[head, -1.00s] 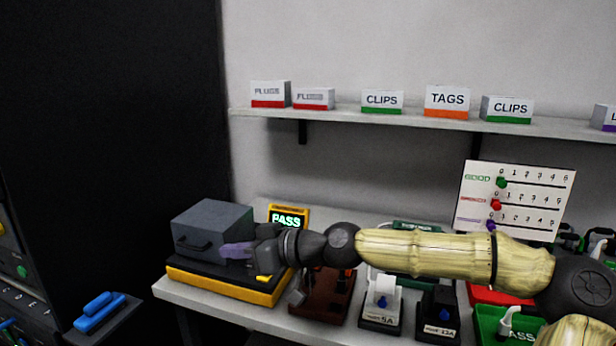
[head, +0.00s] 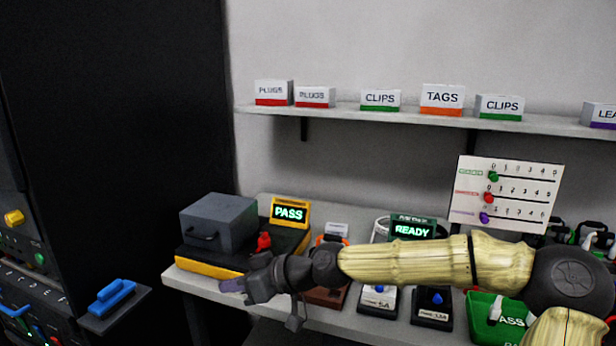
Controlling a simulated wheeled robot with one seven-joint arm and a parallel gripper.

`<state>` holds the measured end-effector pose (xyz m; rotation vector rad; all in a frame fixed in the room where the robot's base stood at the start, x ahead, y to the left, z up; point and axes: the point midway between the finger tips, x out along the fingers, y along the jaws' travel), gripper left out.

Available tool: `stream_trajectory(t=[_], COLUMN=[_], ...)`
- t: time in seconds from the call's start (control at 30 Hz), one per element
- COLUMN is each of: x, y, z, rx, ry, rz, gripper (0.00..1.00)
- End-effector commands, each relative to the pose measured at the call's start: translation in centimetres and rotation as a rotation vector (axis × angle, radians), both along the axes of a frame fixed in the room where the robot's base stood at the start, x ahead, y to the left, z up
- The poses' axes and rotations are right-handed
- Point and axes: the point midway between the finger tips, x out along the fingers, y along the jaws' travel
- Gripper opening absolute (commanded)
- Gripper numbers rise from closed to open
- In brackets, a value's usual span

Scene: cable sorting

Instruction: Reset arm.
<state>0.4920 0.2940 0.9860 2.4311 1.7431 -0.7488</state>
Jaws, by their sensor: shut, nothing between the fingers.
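My gripper (head: 236,286) is at the lower left of the head view, at the end of my arm, in front of the yellow-and-black tester base (head: 207,268). Its purple-tinted fingers point left and are shut with nothing between them. The grey box (head: 218,222) on the tester is closed, and the yellow display (head: 290,213) behind it reads PASS. My arm stretches across the front of the bench and hides parts of the things behind it.
A green READY display (head: 412,230), black stands (head: 432,308) and a green PASS tray (head: 487,318) are around my arm. A scoring board (head: 508,193) stands behind. A shelf (head: 350,113) holds labelled boxes. A dark cabinet (head: 120,150) is at left, with a blue-handled part (head: 110,296).

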Motion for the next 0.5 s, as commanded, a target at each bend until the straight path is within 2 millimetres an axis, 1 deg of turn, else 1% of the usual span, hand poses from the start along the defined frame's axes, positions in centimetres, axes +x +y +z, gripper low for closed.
stream_trajectory(t=[0.03,0.13,0.27,0.37,0.4,0.47,0.5], x=[-0.3,-0.9,-1.9,-2.8,-3.1,-3.7,-4.1], y=[0.1,0.0,-0.6,-2.1,-2.9,-4.4,-5.5], z=[-1.2,-3.7,-7.6,-11.2,-12.6,-14.4,-15.4], rx=[-0.031,-0.094,-0.200,-0.307,-0.353,-0.419,-0.461], ry=[0.016,0.057,0.119,0.180,0.205,0.243,0.268], rz=[0.001,-0.007,-0.027,-0.064,-0.084,-0.121,-0.148], gripper=[0.00,0.00,0.00,0.00,0.00,0.00,0.00])
